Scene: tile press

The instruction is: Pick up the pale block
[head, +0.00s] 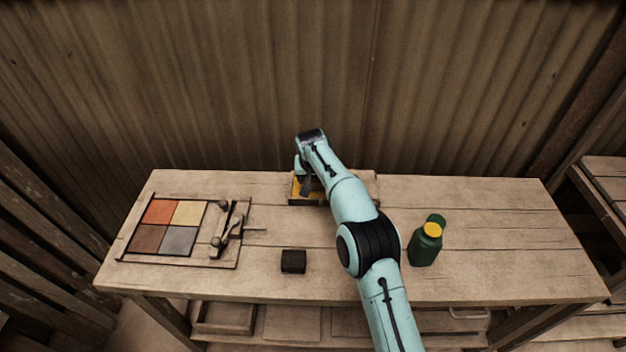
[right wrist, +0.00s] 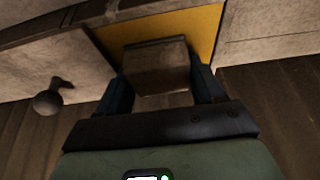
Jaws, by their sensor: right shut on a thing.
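My right gripper (head: 304,186) reaches over the back middle of the workbench, above a yellow surface (head: 318,186) in a dark frame. In the right wrist view its two fingers (right wrist: 161,80) are shut on a small block (right wrist: 157,66). The block looks brownish grey in shadow, so I cannot tell how pale it is. The yellow surface (right wrist: 205,30) shows behind the block; I cannot tell whether they touch. In the head view the gripper and arm hide the block. My left gripper is not in view.
A board (head: 125,252) with orange, cream, brown and grey tiles lies at the left, with a knobbed lever (head: 232,228) beside them. A black block (head: 293,261) sits at the front middle. A green bottle (head: 425,248) with a yellow cap stands right of my arm. The bench's right end is clear.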

